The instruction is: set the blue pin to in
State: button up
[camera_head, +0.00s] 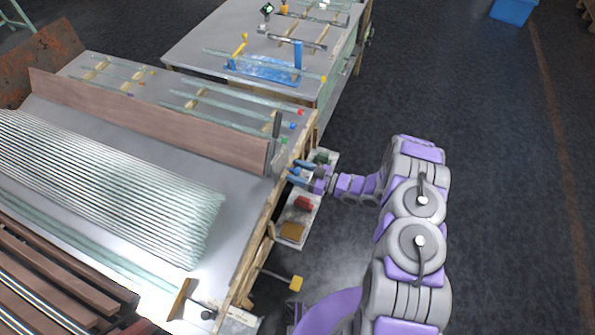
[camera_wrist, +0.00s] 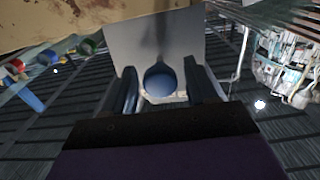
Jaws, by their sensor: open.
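The round blue end of a pin (camera_wrist: 160,78) faces me in the wrist view, between my two dark fingers. It sits in front of a pale grey plate (camera_wrist: 143,48), with a whitish edge below it. My gripper (camera_wrist: 160,92) is open, with one finger on each side of the blue end; I cannot tell whether either touches it. In the head view my gripper (camera_head: 294,169) is at the right edge of the near bench. I cannot pick the pin out there from the blue fingers. How far in the pin sits is not clear.
The near bench (camera_head: 235,255) carries stacked glass tubes (camera_head: 110,185) and a brown board (camera_head: 150,120). A small side shelf holds a red block (camera_head: 304,203) and an orange-brown block (camera_head: 291,231). A yellow-ended rod (camera_head: 296,284) sticks out below.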

jog(key=shift+c, duration=0.5)
grip_shut()
jog(key=shift+p+x, duration=0.45)
jog(key=shift+x, duration=0.75)
jog(key=shift+w+d+r, duration=0.1)
jog(key=shift+d+r, duration=0.05)
jog(key=shift+c, duration=1.1)
grip_release()
jog(key=o, duration=0.3)
jog(key=shift+a, duration=0.35)
